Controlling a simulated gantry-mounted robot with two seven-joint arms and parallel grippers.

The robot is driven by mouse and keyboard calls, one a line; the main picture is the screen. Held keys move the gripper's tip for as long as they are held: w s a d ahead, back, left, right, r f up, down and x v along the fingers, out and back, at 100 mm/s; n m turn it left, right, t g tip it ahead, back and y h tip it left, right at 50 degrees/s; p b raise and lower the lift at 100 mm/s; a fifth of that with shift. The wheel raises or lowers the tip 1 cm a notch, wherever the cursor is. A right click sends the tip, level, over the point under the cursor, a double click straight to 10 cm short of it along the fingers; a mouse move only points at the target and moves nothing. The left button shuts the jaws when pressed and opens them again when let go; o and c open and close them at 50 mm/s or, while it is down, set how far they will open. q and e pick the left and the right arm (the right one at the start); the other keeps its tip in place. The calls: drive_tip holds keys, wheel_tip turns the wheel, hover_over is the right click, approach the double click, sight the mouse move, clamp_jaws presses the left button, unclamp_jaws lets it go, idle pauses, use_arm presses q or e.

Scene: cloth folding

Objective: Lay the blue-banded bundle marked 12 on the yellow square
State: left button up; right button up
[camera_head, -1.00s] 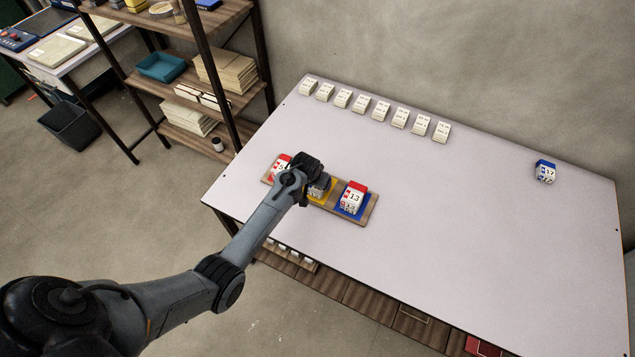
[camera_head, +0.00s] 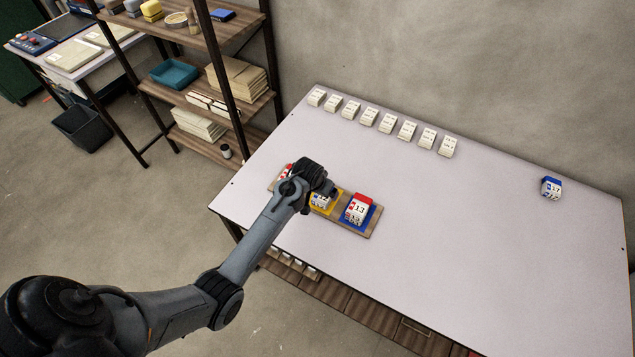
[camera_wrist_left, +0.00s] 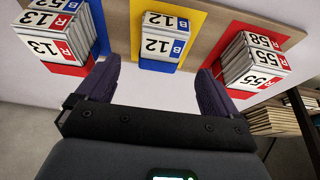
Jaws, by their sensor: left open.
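The bundle marked 12 (camera_head: 321,200), white with a blue band, sits on the yellow square (camera_head: 338,203) in the middle of a wooden board (camera_head: 343,220). In the left wrist view the bundle (camera_wrist_left: 163,42) rests within the yellow square (camera_wrist_left: 196,38), its number facing the camera. My left gripper (camera_head: 328,190) is just above it and partly hides it in the head view. In the wrist view the left gripper (camera_wrist_left: 157,72) is open, its fingers apart to either side of the bundle and clear of it. My right gripper is not in view.
A red-banded 13 bundle (camera_head: 358,208) sits on the blue square (camera_head: 374,217). Red-banded 55 bundles (camera_wrist_left: 255,62) sit on a red square (camera_wrist_left: 285,37). A blue-banded 17 bundle (camera_head: 551,188) stands far right. Several white bundles (camera_head: 387,122) line the back. The table's middle (camera_head: 460,210) is clear.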

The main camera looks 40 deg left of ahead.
use_arm(q)
drive_tip(key=v, duration=0.5)
drive_tip(key=s+d+r+m, duration=0.1)
drive_tip(key=s+d, duration=0.3)
drive_tip(key=s, duration=0.5)
drive_tip(key=s+d+r+m, duration=0.2)
drive_tip(key=s+d, duration=0.3)
drive_tip(key=s, duration=0.4)
drive_tip(key=s+d+r+m+h+p, duration=0.1)
drive_tip(key=s+d, duration=0.4)
drive_tip(key=s, duration=0.5)
drive_tip(key=shift+d+r+m+g, duration=0.2)
drive_tip(key=shift+r+m+g, duration=0.15)
drive_tip(key=shift+r, duration=0.35)
